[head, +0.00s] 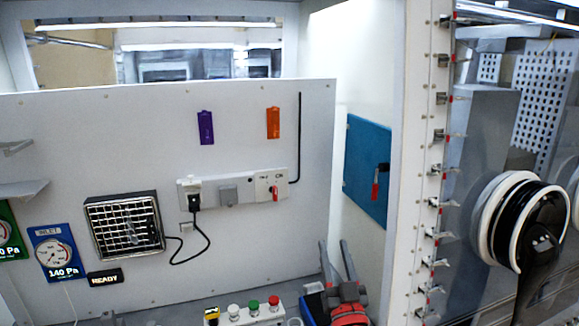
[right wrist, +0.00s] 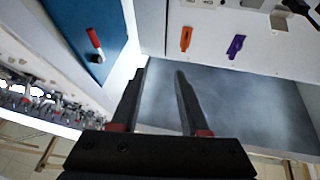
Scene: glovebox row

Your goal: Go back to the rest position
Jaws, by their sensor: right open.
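My right gripper (head: 334,246) shows at the bottom centre-right of the head view, with two grey fingers pointing up and away and red parts at their base. In the right wrist view its two dark fingers (right wrist: 160,72) stand apart with nothing between them, so it is open and empty. Behind them in that view lies a plain grey surface. My left gripper is not seen in either view.
A blue panel (head: 367,172) with a red handle is on the right side wall. A socket strip (head: 229,194) and a vent grille (head: 124,225) sit on the back wall. Buttons (head: 254,307) stand just left of my right gripper. A black-ringed glove port (head: 530,222) is far right.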

